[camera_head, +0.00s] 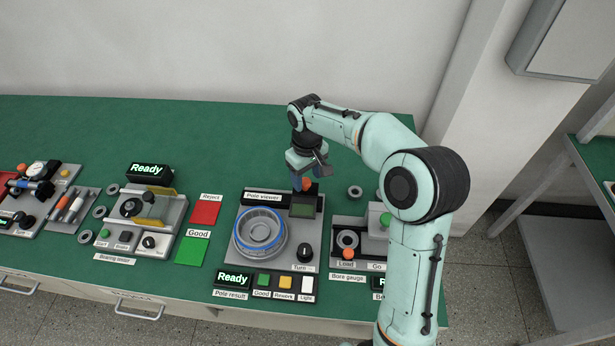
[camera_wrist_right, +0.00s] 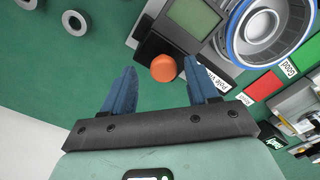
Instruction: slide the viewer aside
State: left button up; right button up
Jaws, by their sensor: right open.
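The pole viewer (camera_head: 303,206) is a dark block with a greenish screen, on the grey station plate to the right of the blue-ringed hub motor (camera_head: 260,231). An orange knob (camera_head: 307,184) stands at the viewer's back end. In the right wrist view the screen (camera_wrist_right: 194,17) and the orange knob (camera_wrist_right: 164,68) show clearly. My right gripper (camera_head: 302,181) is at the knob from behind and above. Its two blue fingers (camera_wrist_right: 157,80) are open, one on each side of the knob, with gaps visible. My left gripper is not in view.
The bore gauge station (camera_head: 347,222) is just right of the viewer, with a loose ring (camera_head: 355,191) behind it. A turn knob (camera_head: 305,252) and labelled buttons are in front. Red (camera_head: 205,212) and green (camera_head: 192,250) mats lie left. The bench behind is clear.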

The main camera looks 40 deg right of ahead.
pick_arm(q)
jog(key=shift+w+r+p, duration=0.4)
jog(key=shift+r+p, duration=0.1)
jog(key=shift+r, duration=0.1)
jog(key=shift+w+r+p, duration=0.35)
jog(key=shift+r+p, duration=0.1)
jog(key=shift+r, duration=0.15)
pick_arm(e)
notch_tip(320, 180, up, 12)
jog(key=shift+r, duration=0.2)
jog(key=shift+s, duration=0.1)
